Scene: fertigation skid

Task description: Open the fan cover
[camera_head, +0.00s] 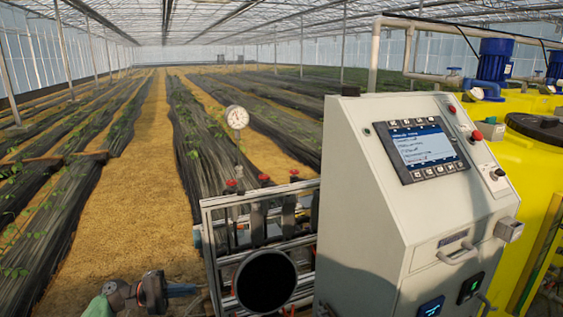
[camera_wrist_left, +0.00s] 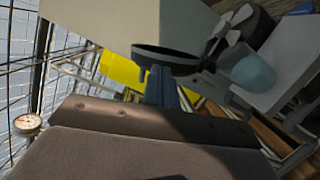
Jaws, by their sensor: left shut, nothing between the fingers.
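The fan cover (camera_head: 266,282) is a round black disc with a pale rim, low beside the cabinet's left side in the head view. In the left wrist view the cover (camera_wrist_left: 166,60) appears nearly edge-on, standing away from the pale-bladed fan (camera_wrist_left: 232,30), which is exposed. My left gripper (camera_head: 196,290) is to the left of the cover in the head view. In the left wrist view its blue-grey fingers (camera_wrist_left: 162,88) are shut and empty, with their tips close to the cover's edge; I cannot tell whether they touch. My right gripper is not in view.
The grey control cabinet (camera_head: 362,200) with a screen (camera_head: 422,148) stands right of the cover. A metal frame (camera_head: 215,240) with red-capped valves is behind the cover. Yellow tanks (camera_head: 490,130) stand at the right. A sandy aisle (camera_head: 135,215) lies open at the left.

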